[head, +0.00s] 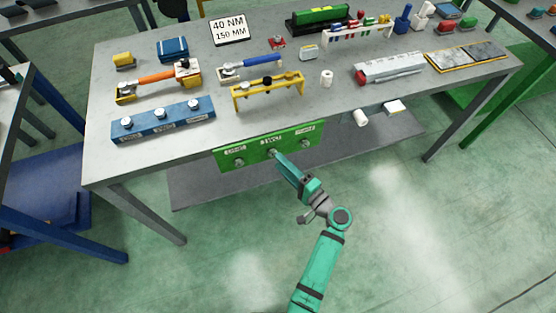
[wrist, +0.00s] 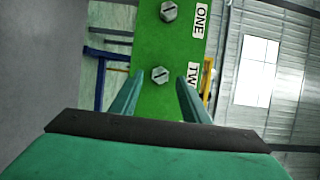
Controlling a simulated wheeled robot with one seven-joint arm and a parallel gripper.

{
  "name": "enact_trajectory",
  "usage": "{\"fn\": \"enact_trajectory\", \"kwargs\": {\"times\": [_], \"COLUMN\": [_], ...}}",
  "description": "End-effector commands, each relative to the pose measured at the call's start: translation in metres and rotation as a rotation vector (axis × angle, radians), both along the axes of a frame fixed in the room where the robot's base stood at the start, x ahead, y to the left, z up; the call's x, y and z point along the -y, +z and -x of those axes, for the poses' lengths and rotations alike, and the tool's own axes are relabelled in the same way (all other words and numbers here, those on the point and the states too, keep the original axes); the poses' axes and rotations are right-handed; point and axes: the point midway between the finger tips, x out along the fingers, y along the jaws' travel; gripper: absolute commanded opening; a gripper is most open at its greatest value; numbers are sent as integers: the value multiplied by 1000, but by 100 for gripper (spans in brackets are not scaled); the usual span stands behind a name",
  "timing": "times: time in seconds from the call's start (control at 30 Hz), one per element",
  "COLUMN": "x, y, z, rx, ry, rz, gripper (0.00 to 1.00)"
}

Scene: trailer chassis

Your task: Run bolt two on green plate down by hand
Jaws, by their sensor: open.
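The green plate (head: 256,158) hangs upright on the front edge of the workbench, with labels ONE, TWO and THREE. Bolt two (wrist: 160,75) is a grey slotted head beside the label TWO (wrist: 193,78) in the wrist view. Bolt one (wrist: 168,11) shows above it there, and at the plate's left end in the head view (head: 239,162). Bolt three (head: 305,144) is at the right end. My gripper (head: 275,154) is open at the middle of the plate. In the wrist view its fingers (wrist: 158,85) stand either side of bolt two, with gaps showing. Thread depth cannot be told.
On the grey workbench (head: 215,148) stand a blue block with bolts (head: 163,120), a yellow bracket (head: 268,92), torque wrenches, and a 40 NM sign (head: 229,30). The green floor before the bench is clear.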

Motion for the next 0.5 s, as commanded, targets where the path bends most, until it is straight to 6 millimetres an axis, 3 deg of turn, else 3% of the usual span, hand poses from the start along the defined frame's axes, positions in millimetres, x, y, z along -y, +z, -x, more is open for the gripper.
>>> {"fn": "enact_trajectory", "kwargs": {"times": [0.3,0.5], "x": [38,50], "y": [-1,0], "z": [44,58], "rx": [-1,-1], "ry": [-3,-2], "rz": [0,-1], "gripper": [42,42]}}
